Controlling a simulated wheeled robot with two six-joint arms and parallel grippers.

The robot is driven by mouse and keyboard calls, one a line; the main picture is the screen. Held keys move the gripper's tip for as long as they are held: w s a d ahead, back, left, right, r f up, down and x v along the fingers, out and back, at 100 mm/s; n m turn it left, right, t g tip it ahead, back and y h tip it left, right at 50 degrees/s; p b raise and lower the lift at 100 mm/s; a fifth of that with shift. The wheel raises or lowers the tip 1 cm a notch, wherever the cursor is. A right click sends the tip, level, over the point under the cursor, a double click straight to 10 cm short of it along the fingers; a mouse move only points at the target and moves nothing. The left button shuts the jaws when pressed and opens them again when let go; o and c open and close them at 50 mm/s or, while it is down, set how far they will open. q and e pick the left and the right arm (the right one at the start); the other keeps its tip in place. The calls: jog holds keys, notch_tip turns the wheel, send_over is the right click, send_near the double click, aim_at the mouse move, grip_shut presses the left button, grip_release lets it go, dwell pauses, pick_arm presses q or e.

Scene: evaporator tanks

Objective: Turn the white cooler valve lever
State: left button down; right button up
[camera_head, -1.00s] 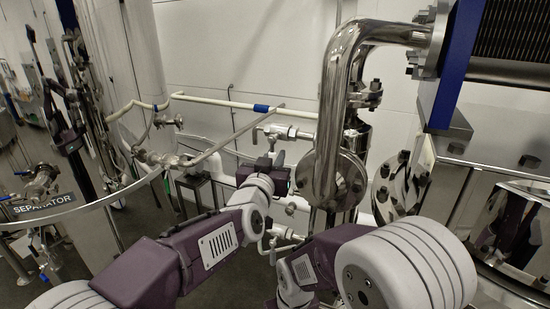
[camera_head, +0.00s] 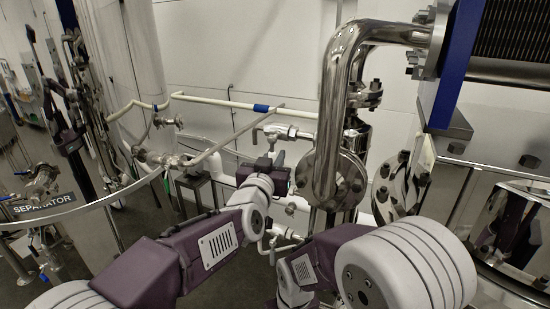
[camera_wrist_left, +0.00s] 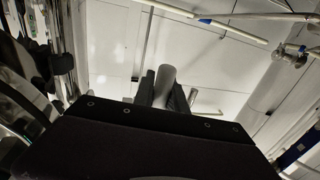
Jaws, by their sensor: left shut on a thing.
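The valve (camera_head: 284,131) sits on a pale pipe left of the large steel pipe bend in the head view. My left gripper (camera_head: 275,157) reaches up to just below this valve. In the left wrist view, the left gripper's dark fingers (camera_wrist_left: 164,98) are shut on a pale grey rounded bar, which looks like the valve lever (camera_wrist_left: 165,80). The bar's end stands up between the fingers. In the head view the gripper largely hides where the fingers meet the lever. My right arm is low at the right, and its gripper is not visible.
The steel pipe bend (camera_head: 331,120) stands close right of the left gripper. A pale pipe with a blue band (camera_head: 261,108) runs behind. A second small valve (camera_head: 273,244) lies below, near both arms. The separator's rim (camera_head: 100,203) curves at left.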

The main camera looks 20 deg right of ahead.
pick_arm(q)
jog(key=shift+w+a+r+m+t+h+b, duration=0.15)
jog(key=shift+w+a+m+b, duration=0.25)
jog(key=shift+m+b, duration=0.5)
jog(key=shift+w+a+r+m+t+h+b, duration=0.1)
jog(key=shift+w+a+r+m+h+b, duration=0.35)
jog(key=shift+m, duration=0.8)
jog(key=shift+w+a+m+t+b, duration=0.1)
jog(key=shift+w+a+m+b, duration=0.15)
jog(key=shift+m+b, duration=0.7)
jog(key=c, duration=1.3)
grip_release()
jog(key=shift+d+r, duration=0.1)
jog(key=shift+d, duration=0.05)
jog(key=shift+c, duration=0.2)
